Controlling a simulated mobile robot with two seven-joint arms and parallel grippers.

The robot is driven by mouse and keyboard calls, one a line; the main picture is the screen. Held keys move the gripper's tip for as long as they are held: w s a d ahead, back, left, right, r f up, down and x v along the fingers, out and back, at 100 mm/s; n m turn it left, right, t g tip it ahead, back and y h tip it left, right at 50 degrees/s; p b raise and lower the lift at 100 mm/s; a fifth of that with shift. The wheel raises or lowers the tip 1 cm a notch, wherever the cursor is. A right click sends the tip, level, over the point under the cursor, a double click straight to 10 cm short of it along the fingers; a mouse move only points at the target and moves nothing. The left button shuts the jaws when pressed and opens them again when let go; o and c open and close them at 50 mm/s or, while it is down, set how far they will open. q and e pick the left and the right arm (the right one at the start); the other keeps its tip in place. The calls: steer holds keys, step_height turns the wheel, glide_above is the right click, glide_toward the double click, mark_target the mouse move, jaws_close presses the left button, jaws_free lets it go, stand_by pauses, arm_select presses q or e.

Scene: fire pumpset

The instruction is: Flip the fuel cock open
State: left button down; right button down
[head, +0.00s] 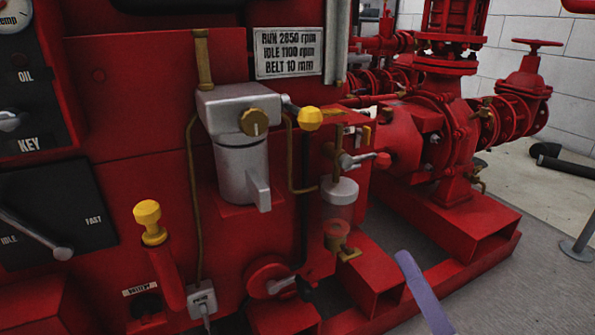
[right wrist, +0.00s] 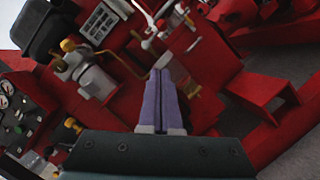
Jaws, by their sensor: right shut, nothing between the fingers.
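In the right wrist view a red-tipped lever (right wrist: 162,24) shows above the fingers. My right gripper (head: 404,257) shows as a purple finger, below and right of the bowl, apart from the lever. In the right wrist view its two purple fingers (right wrist: 164,75) are together and empty. My left gripper is not in view.
A grey filter housing (head: 240,150) with a brass knob and a yellow-knobbed lever (head: 310,118) stands left of the valve. A brass fitting (head: 338,240) sits under the bowl. Red pump pipework (head: 440,130) stands behind right.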

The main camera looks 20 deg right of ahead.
steer(key=d+r+b+x, duration=0.1)
steer(key=b+x, duration=0.3)
steer(key=x, duration=0.8)
steer(key=shift+d+r, duration=0.35)
steer(key=shift+d, duration=0.25)
steer(key=shift+r+n, duration=0.1)
steer(key=shift+n, duration=0.3)
